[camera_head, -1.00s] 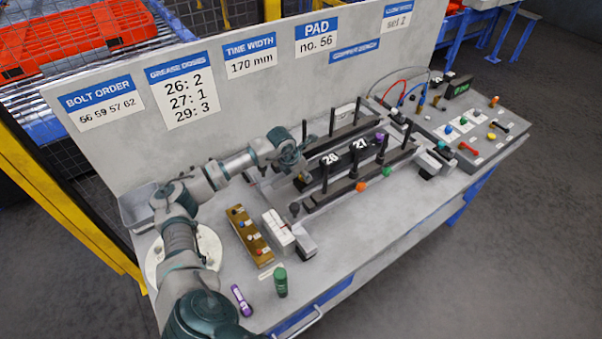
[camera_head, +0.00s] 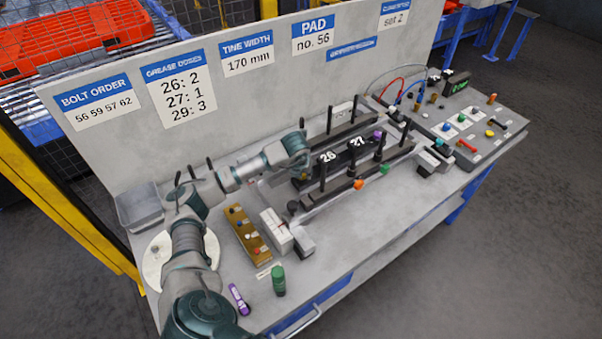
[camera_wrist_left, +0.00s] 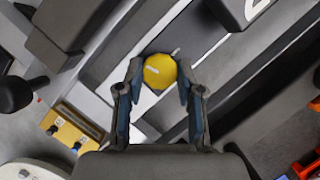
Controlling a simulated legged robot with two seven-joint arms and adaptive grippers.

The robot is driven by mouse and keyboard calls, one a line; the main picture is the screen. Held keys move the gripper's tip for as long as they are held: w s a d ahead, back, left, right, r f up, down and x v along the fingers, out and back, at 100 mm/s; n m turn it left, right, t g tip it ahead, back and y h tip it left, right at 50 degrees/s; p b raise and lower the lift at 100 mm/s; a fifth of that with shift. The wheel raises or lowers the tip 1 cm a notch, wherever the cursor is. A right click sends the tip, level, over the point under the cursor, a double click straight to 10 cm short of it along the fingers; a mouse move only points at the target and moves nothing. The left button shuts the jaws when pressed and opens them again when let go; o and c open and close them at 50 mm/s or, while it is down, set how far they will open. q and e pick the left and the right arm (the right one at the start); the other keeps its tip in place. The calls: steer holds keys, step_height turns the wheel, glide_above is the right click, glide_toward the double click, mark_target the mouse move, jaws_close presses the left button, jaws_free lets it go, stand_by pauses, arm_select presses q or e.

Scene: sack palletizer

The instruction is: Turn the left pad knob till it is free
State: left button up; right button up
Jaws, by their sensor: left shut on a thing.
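The left pad knob, a round yellow knob with a pale mark on top, sits between my left fingertips in the left wrist view (camera_wrist_left: 160,71). My left gripper (camera_wrist_left: 158,80) has one finger on each side of the knob and is shut on it. The knob is beside a grey bar of the clamp bench. Whether the knob is loose cannot be told. My right gripper is not in view.
Black upright posts stand along the bench rails, close to my left wrist. A brown block with coloured pieces (camera_head: 246,232), a white box (camera_head: 276,229), a green cylinder (camera_head: 278,280) and a purple tube (camera_head: 238,298) are nearer. The bench front right is clear.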

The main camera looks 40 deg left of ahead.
arm_select(q)
steer(key=shift+w+a+r, duration=0.1)
steer(key=shift+r, duration=0.1)
stand_by(0.3)
steer(key=o, duration=0.9)
steer(key=shift+o, duration=1.2)
steer(key=shift+f, duration=0.1)
steer(key=shift+w+f, duration=0.1)
steer(key=shift+f, duration=0.05)
steer(key=shift+r, duration=0.2)
steer(key=v, duration=1.1)
steer(key=shift+r, duration=0.2)
